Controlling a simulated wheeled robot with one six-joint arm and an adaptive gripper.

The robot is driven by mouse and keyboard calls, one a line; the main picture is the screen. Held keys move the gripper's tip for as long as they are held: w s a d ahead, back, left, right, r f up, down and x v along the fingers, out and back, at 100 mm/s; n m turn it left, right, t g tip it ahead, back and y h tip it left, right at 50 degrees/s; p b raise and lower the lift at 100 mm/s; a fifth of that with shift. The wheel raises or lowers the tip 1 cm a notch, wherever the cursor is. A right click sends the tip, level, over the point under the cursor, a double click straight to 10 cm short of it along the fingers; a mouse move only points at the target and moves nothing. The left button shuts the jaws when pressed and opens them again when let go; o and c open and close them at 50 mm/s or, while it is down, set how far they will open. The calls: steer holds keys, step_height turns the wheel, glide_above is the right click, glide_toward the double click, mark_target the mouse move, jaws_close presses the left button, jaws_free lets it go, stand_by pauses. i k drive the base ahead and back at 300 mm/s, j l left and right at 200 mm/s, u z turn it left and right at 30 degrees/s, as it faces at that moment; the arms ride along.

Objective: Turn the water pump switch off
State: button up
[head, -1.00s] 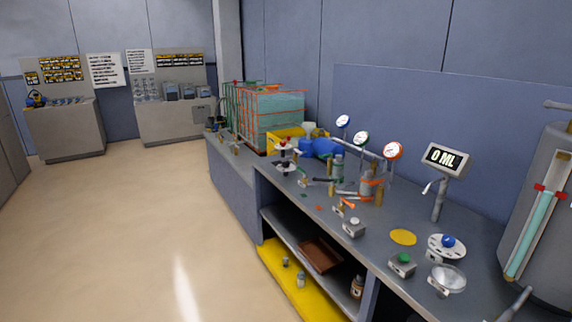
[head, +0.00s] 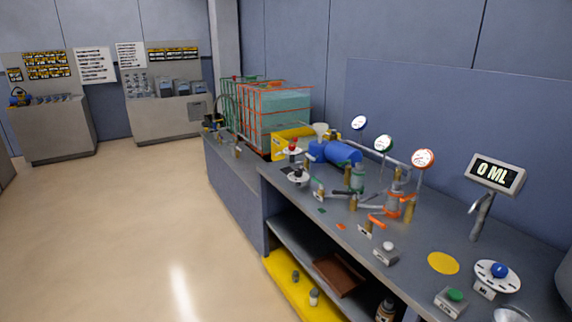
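One carries a red knob (head: 293,142); the nearer one carries a dark knob (head: 298,173). A grey box with a pale button (head: 387,249) sits at the bench's front edge, and a box with a green button (head: 454,296) is further right. The labels are too small to read, so I cannot tell which of these is the water pump switch or its position. My gripper is not in view.
The bench (head: 345,238) runs along the wall, with pipes, valves and gauges (head: 383,144) on it. A caged tank (head: 275,118) stands behind. A "0 ML" display (head: 496,173) is at right. The yellow lower shelf (head: 285,275) is below. The floor (head: 120,230) at left is clear.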

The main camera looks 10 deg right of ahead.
mark_target(298, 173)
steer(key=i+j, duration=0.2)
steer(key=i, duration=0.3)
steer(key=i+j, duration=0.2)
steer(key=i, duration=0.25)
steer(key=i+j, duration=0.2)
steer(key=i, duration=0.3)
steer(key=i+j, duration=0.25)
steer(key=i, duration=0.25)
steer(key=i+j, duration=0.2)
steer(key=i, duration=0.25)
steer(key=i+j+u, duration=0.1)
steer(key=i, duration=0.4)
steer(key=j, duration=0.1)
